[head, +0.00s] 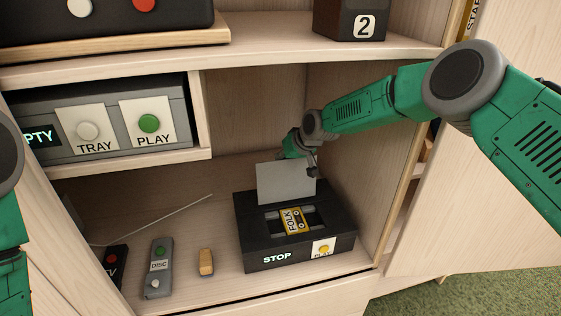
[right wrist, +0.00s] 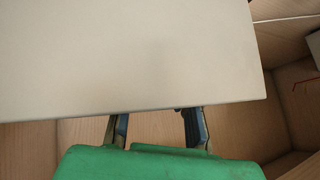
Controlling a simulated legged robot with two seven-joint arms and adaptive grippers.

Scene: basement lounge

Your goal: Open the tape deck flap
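The tape deck (head: 300,256) is a black box on the lower shelf, with a lit STOP sign and a yellow button on its front. Its pale grey flap (head: 286,184) stands up, roughly upright, at the back of the deck. A yellow cassette marked FOLK (head: 293,220) shows in the open well. My right gripper (head: 303,158) is behind the flap's upper edge. In the right wrist view the flap (right wrist: 130,55) hides the fingertips; the fingers (right wrist: 156,126) stand apart with nothing seen between them. Contact with the flap is unclear. My left gripper is out of view.
A disc player (head: 100,120) with TRAY and PLAY buttons sits in the left compartment. Two remotes (head: 158,266) and a small wooden block (head: 206,262) lie left of the deck. A thin pale rod or cable (head: 160,220) crosses behind them. The cabinet's right wall is close.

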